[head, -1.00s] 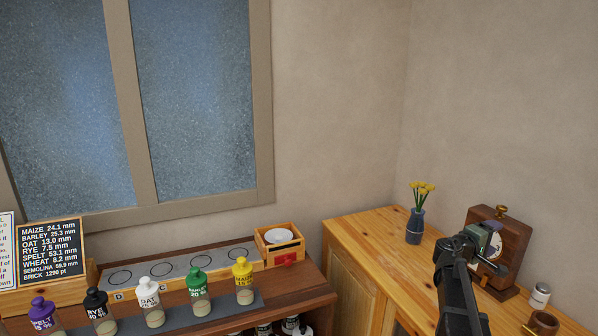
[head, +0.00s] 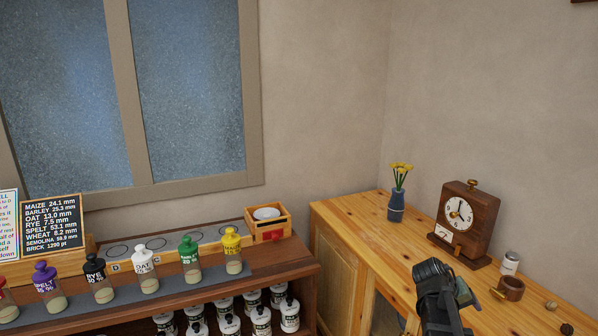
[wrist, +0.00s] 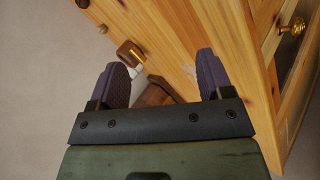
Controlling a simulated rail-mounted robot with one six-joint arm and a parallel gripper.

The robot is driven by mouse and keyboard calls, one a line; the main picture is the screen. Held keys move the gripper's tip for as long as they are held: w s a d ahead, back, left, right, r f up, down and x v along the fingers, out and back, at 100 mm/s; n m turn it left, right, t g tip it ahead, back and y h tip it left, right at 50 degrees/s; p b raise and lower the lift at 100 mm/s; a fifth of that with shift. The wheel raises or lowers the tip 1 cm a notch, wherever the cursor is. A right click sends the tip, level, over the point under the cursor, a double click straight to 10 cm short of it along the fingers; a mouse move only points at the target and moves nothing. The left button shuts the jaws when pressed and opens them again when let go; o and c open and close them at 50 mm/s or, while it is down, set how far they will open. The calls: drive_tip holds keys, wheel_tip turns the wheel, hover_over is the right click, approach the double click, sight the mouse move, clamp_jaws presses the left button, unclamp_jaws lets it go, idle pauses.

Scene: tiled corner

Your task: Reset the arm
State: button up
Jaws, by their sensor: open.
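My gripper (wrist: 160,78) is open and empty in the wrist view, its two dark purple fingers spread wide. In the head view my dark arm rises from the bottom edge, in front of the wooden cabinet (head: 352,222); the fingertips cannot be made out there. Beyond the fingers, the wrist view shows the light wood of the cabinet (wrist: 180,35) and a small dark wooden piece between them.
Labelled bottles (head: 143,270) line the left shelf, by a small wooden box (head: 268,237).

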drive_tip(key=s+a+f+n+y+b, duration=0.1)
drive_tip(key=s+a+f+y+b, duration=0.3)
drive_tip(key=a+f, duration=0.35)
drive_tip(key=s+a+f+g+y+b, duration=0.1)
drive_tip(key=s+a+f+y+b, duration=0.1)
drive_tip(key=s+a+f+b, duration=0.55)
drive_tip(key=s+a+f+n+y+b, duration=0.15)
drive_tip(key=a+f+b, duration=0.35)
drive_tip(key=a, duration=0.5)
wheel_tip(320, 180, up, 17)
drive_tip(key=p, duration=2)
drive_tip(key=shift+w+r+y, duration=0.15)
drive_tip(key=shift+y, duration=0.3)
drive_tip(key=shift+m, duration=0.25)
drive_tip(key=shift+c, duration=0.4)
